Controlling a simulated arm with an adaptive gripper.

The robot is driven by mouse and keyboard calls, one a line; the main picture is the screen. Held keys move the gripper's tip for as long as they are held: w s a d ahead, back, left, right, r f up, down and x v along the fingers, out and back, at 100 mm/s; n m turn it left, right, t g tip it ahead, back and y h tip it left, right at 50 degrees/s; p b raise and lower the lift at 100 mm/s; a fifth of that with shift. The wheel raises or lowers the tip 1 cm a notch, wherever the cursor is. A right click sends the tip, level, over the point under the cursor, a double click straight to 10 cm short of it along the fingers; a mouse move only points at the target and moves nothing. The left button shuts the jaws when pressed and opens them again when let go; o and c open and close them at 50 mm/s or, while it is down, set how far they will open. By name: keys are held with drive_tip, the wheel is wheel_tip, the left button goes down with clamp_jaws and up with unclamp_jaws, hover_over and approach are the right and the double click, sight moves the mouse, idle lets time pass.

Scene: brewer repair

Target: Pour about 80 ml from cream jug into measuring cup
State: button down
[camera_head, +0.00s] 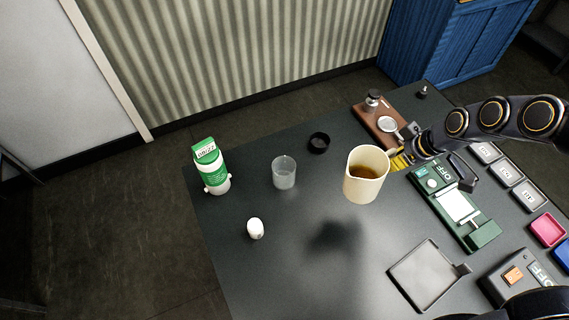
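The cream jug (365,187) is a cream-coloured pitcher with brown liquid inside. It is held above the table, roughly upright, and its shadow falls on the table to the lower left. My gripper (401,160) reaches in from the right and meets the jug's right side. Its fingers are mostly hidden behind the jug, but the jug hangs clear of the table in its hold. The measuring cup (284,173) is a clear cup standing upright on the table, left of the jug and apart from it. I cannot make out any liquid in it.
A green and white carton (211,166) stands at the table's left edge. A small white object (255,229) and a black round cup (319,143) are near the measuring cup. A brown board (381,122), green device (457,205) and grey tray (427,274) lie right. The front middle is clear.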

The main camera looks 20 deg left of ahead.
drive_tip(key=w+d+f+m, duration=0.1)
drive_tip(key=w+d+f, duration=0.15)
drive_tip(key=w, duration=0.85)
drive_tip(key=w+a+r+n+g+y, duration=0.15)
drive_tip(key=w+a+n, duration=0.4)
drive_tip(key=a, duration=1.05)
wheel_tip(320, 180, down, 9)
drive_tip(key=w+m, duration=0.1)
drive_tip(key=shift+w+m, duration=0.35)
drive_tip(key=shift+w, duration=0.05)
drive_tip(key=shift+d+h, duration=0.1)
drive_tip(key=shift+h, duration=0.15)
